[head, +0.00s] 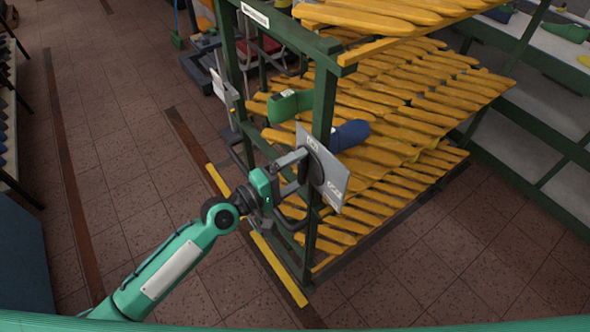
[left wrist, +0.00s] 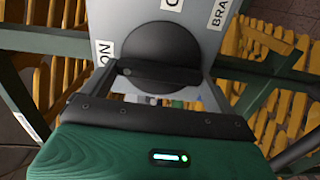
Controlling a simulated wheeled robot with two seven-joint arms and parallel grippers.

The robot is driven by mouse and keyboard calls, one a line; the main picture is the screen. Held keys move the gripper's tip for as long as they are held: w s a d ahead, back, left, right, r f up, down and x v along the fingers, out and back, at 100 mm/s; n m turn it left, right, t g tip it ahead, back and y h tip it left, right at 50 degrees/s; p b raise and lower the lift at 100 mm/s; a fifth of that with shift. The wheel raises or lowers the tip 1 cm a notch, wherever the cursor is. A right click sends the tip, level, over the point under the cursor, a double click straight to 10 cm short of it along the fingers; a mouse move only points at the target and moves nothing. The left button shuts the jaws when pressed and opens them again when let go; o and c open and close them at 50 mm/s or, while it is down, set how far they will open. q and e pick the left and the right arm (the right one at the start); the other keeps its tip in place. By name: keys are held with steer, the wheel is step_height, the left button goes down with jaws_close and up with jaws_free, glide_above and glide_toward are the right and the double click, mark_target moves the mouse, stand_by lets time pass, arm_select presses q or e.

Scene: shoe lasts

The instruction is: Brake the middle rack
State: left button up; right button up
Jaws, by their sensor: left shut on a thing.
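My left gripper (head: 304,166) is at the plate, shut on the knob. In the left wrist view the gripper (left wrist: 155,72) is shut across the bar of the black knob (left wrist: 160,50). My right gripper is not in view.
Yellow floor strips (head: 278,270) run beside the rack. Grey shelving (head: 545,135) stands at the right. The tiled floor at the left is clear.

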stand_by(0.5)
arm_select(q)
steer(key=o, duration=0.7)
steer(key=b+v, duration=0.6)
steer(key=v, duration=0.8)
steer(key=shift+w, duration=0.15)
